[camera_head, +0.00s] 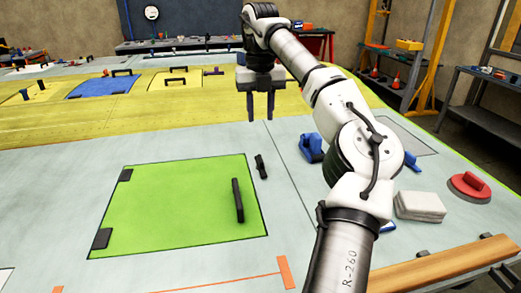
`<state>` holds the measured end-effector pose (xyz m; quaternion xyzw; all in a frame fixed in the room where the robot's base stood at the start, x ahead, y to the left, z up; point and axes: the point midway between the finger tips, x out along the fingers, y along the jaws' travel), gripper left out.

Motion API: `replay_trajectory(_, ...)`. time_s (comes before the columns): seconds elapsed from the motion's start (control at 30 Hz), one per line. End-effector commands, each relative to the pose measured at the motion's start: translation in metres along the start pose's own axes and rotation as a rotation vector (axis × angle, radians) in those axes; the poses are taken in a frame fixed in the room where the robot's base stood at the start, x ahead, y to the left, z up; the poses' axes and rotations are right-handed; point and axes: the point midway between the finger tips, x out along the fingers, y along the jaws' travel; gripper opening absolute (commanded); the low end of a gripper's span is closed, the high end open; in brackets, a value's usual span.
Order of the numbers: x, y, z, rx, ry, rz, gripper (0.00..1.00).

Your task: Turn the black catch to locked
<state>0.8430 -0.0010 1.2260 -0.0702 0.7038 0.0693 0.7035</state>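The black catch (261,167) is a small dark bar on the pale grey surface, just right of the green panel's (165,210) right edge near its far corner. It lies roughly along that edge and does not appear to cross onto the panel. The panel lies flat, with a black bar handle (238,200) near its right side and two black hinges (102,238) on its left. My gripper (260,118) points down, fingers apart with nothing between them. In the picture it is above the catch, over the far side of the surface.
A blue tool (312,148) stands right of the catch. Behind is a yellow section with a blue panel (102,86) and several black handles.

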Motion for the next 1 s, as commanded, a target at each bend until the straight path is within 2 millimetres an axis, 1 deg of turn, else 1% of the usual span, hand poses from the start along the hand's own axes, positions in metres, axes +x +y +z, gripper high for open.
replay_trajectory(0.17, 0.030, -0.001, -0.001, -0.001, 0.004, 0.003, 0.33)
replay_trajectory(0.4, 0.081, 0.000, -0.001, -0.001, 0.002, 0.004, 0.33)
replay_trajectory(0.5, 0.099, -0.001, -0.001, 0.001, 0.002, 0.003, 0.33)
replay_trajectory(0.6, 0.113, 0.000, -0.001, 0.001, 0.003, 0.003, 0.33)
replay_trajectory(0.7, 0.123, 0.000, 0.000, 0.000, 0.000, 0.002, 0.33)
replay_trajectory(0.8, 0.129, 0.000, 0.000, 0.001, 0.000, 0.002, 0.33)
replay_trajectory(1.0, 0.131, 0.000, 0.000, 0.001, 0.000, 0.002, 0.33)
